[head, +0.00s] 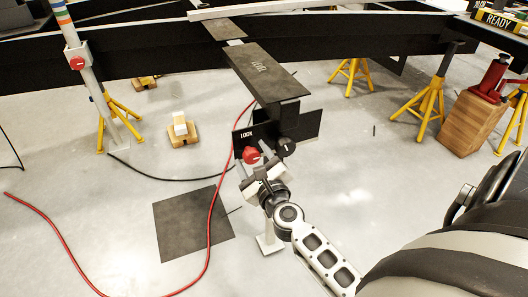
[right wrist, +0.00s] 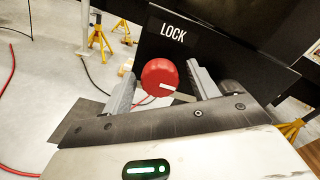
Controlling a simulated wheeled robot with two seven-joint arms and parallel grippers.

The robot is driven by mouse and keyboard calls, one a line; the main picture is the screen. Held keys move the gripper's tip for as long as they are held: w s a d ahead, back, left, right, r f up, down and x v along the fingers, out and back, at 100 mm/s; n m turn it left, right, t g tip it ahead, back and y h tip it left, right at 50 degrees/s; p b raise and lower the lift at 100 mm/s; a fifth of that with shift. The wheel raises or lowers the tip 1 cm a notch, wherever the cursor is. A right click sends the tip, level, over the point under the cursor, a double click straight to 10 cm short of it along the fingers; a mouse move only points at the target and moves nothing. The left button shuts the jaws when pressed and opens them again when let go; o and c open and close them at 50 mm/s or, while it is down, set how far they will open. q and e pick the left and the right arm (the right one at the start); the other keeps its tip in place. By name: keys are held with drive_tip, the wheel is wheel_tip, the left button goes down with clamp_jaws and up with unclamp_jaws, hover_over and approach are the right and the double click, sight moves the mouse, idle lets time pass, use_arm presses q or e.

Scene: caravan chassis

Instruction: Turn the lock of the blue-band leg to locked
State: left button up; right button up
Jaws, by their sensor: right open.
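A red lock knob (head: 251,155) sits on a black panel marked LOCK (head: 243,138), on the near leg under the chassis. In the right wrist view the knob (right wrist: 160,77) shows a white pointer mark aimed right and slightly down. My right gripper (head: 262,172) is open. Its two fingers (right wrist: 163,88) stand on either side of the knob, with visible gaps, so no grip shows. The near leg's pale foot (head: 268,244) rests on the floor, and its post is mostly hidden by my right arm. I cannot see a blue band on it. My left gripper is out of view.
Another leg (head: 77,60) with coloured stripes and a red knob stands at left. A dark floor mat (head: 193,222) and a red hose (head: 213,205) lie nearby. Yellow stands (head: 428,103) support the chassis at right.

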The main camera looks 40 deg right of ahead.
use_arm(q)
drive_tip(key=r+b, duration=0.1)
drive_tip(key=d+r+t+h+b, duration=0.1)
drive_tip(key=b, duration=0.1)
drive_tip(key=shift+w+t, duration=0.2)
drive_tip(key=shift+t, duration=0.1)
use_arm(e)
drive_tip(key=v, duration=1.5)
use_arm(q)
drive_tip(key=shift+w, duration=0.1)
use_arm(e)
drive_tip(key=shift+s, duration=0.15)
